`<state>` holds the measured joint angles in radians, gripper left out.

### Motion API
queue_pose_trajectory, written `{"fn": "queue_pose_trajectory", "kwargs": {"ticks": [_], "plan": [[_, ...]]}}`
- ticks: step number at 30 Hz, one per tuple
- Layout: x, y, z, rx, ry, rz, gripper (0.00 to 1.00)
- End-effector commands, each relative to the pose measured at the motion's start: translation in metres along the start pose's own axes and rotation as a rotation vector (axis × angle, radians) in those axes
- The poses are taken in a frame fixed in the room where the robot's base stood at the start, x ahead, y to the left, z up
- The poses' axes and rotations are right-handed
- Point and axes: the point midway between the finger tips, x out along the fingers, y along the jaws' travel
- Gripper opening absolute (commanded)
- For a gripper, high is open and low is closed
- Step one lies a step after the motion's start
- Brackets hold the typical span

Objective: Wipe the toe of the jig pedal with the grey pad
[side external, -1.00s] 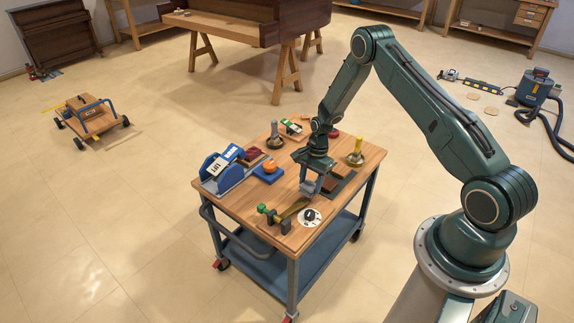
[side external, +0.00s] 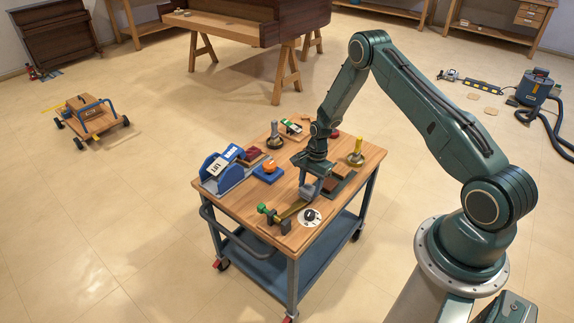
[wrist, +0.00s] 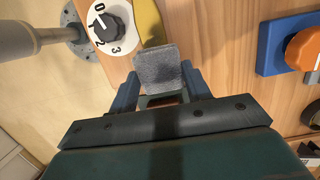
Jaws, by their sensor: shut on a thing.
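My gripper (wrist: 158,88) is shut on the grey pad (wrist: 158,68), a small rough-faced block held between the two blue-grey fingers. In the side external view my gripper (side external: 312,184) is over the middle of the cart top, at the right end of the jig pedal. The pedal (side external: 292,210) is a long brass-coloured lever. It also shows in the wrist view (wrist: 149,22), where the pad hides its near end. I cannot tell whether the pad touches the pedal or is just above it.
A white dial (side external: 309,218) numbered around a dark knob sits beside the pedal. A green knob (side external: 262,208) is at the pedal's left end.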

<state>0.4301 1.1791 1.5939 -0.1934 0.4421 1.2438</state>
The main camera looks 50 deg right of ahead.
Motion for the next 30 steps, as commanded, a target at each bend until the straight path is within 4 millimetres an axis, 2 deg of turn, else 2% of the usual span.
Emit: {"fn": "queue_pose_trajectory", "kwargs": {"ticks": [17,30], "plan": [[0.005,0.0,0.003,-0.001,0.0,0.0,0.3],[0.005,0.001,0.027,-0.001,0.0,0.0,0.3]]}}
